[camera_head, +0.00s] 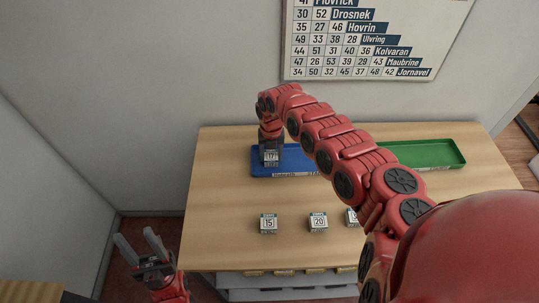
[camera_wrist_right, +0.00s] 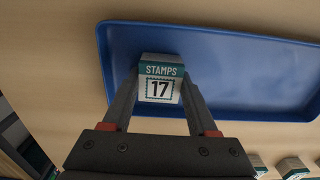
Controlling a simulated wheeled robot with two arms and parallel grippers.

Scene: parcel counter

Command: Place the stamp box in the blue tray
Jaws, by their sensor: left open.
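A stamp box (camera_head: 271,157) marked 17 is at the left part of the blue tray (camera_head: 296,160) in the head view. In the right wrist view the stamp box (camera_wrist_right: 160,85) stands between the two fingers of my right gripper (camera_wrist_right: 160,92), which touch its sides. The blue tray (camera_wrist_right: 225,75) lies behind and below it. I cannot tell whether the box touches the tray floor. My right gripper (camera_head: 271,150) points down over the tray. My left gripper (camera_head: 142,243) is open and empty, off the table's left edge.
More stamp boxes, marked 15 (camera_head: 268,223) and 20 (camera_head: 318,222), stand at the front of the wooden table (camera_head: 225,200), with another (camera_head: 351,217) partly behind my right arm. A green tray (camera_head: 425,153) lies at the back right. The table's left strip is clear.

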